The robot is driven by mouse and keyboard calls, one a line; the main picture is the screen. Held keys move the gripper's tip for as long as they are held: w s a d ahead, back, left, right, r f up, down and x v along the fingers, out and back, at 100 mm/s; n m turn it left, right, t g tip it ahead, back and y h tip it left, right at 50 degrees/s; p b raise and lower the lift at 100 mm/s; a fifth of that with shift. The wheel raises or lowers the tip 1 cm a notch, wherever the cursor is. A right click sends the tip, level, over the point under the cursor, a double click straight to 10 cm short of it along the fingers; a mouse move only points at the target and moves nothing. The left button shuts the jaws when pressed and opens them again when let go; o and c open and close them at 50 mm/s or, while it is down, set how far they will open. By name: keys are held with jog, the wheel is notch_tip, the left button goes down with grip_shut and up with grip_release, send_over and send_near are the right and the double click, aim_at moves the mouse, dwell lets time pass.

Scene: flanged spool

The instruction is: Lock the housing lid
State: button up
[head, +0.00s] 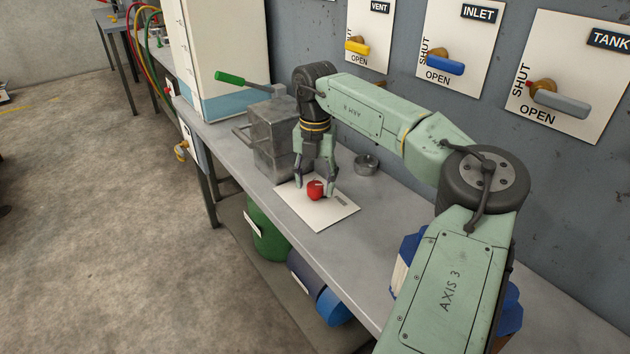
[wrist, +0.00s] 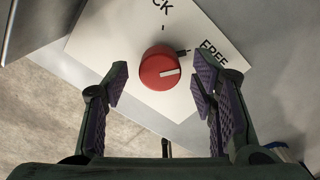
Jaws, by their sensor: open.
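A red round knob (head: 315,190) sits on a white plate (head: 318,214) on the bench. In the wrist view the red knob (wrist: 158,68) has a white pointer mark directed to the right, on the side of the word FREE (wrist: 222,52). Part of another word ending in "CK" shows at the top. My gripper (head: 316,188) reaches down over the plate. In the wrist view my gripper (wrist: 160,84) is open, its purple-padded fingers either side of the knob with gaps on both sides. I cannot tell their exact height against it.
A grey metal box (head: 270,140) with a green-handled lever (head: 231,78) stands close beside my gripper. A small metal cup (head: 366,164) is on the bench to the right. Wall panels hold VENT, INLET (head: 458,40) and TANK levers. The bench (head: 350,250) is clear in front.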

jog(key=shift+f, duration=0.5)
jog(key=c, duration=1.1)
jog(key=shift+c, duration=0.2)
